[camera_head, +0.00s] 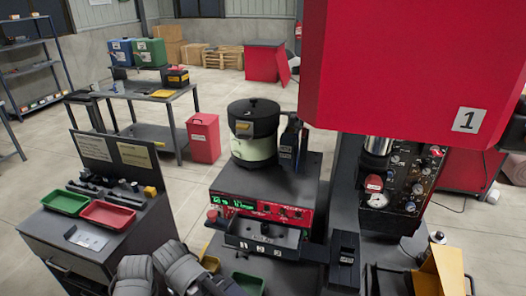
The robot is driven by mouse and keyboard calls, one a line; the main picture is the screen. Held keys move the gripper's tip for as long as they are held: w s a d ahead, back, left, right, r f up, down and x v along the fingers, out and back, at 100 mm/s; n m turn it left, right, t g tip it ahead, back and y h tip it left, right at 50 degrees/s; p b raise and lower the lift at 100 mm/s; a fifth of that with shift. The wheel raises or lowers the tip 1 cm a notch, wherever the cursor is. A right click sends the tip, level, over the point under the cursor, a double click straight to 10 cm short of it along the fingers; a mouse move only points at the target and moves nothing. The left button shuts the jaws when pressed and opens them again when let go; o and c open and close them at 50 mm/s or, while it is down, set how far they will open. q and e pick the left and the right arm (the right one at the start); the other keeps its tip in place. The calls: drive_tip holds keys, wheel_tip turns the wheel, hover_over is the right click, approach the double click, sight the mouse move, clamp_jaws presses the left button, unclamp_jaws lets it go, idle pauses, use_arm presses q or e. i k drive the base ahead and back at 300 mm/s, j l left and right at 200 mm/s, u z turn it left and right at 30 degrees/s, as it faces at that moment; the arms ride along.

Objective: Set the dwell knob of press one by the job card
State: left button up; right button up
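Press one is the large red machine (400,70) at the right, with a "1" plate (468,120) on its front. Below its head is a dark control panel (410,180) with several small knobs and a red button. I cannot tell which knob is the dwell knob, and the labels are too small to read. Two cards stand on the cart's dark back board at the left, a pale one (92,148) and a yellowish one (134,155); their text is unreadable, and I cannot tell whether either is the job card. Grey arm links of mine show at the bottom, but neither gripper is visible.
A bowl feeder (253,145) stands on a red controller (262,208) with green digits, left of the press. The cart carries a green tray (66,202), a red tray (107,215) and dark tools. A yellow bent panel (440,272) is at the lower right.

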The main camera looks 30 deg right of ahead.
sight(418, 189)
drive_tip(key=z, duration=2.2)
drive_tip(key=k, duration=0.5)
drive_tip(key=i, duration=0.5)
drive_tip(key=k+z, duration=0.1)
drive_tip(key=k, duration=0.15)
